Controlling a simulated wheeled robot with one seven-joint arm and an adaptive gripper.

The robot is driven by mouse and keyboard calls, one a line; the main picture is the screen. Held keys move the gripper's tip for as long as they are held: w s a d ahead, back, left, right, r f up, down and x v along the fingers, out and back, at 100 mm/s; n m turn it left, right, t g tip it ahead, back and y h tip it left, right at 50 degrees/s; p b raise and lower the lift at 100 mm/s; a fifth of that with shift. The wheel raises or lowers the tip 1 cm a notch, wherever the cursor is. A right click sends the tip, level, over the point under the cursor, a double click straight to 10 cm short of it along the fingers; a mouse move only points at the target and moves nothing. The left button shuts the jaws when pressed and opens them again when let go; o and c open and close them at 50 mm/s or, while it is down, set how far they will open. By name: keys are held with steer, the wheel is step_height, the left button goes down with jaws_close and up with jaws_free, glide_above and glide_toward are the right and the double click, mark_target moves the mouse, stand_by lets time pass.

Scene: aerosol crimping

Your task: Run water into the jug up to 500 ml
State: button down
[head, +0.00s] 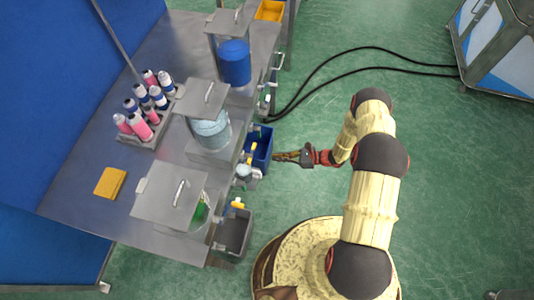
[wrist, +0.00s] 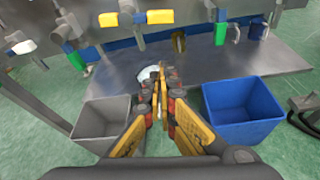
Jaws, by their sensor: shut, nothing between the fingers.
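The jug (head: 243,172) looks like a small clear vessel at the front edge of the steel bench, between two bins. In the wrist view a whitish, clear shape (wrist: 150,77), probably the jug, is partly hidden behind my fingers; its marks and water level cannot be read. A tank of pale blue liquid (head: 211,133), which looks like water, stands on the bench behind it. Taps with yellow levers (wrist: 160,17) line the front edge. My gripper (head: 276,156) is shut and empty, just right of the blue bin in the head view; its fingertips (wrist: 163,70) meet in the wrist view.
A blue bin (head: 267,147) and a grey bin (head: 235,250) hang at the bench front, flanking my gripper in the wrist view. A dark blue tank (head: 235,62), a rack of bottles (head: 128,140) and a yellow sponge (head: 110,182) are on the bench.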

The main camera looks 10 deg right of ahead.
steer(key=b+x, duration=0.2)
steer(key=x, duration=0.7)
steer(key=shift+w+a+r, duration=0.1)
steer(key=shift+w+r, duration=0.05)
steer(key=shift+r, duration=0.8)
steer(key=shift+w+a+r, duration=0.1)
steer(key=shift+w+r, duration=0.05)
steer(key=shift+r, duration=0.8)
steer(key=shift+d+r, duration=0.1)
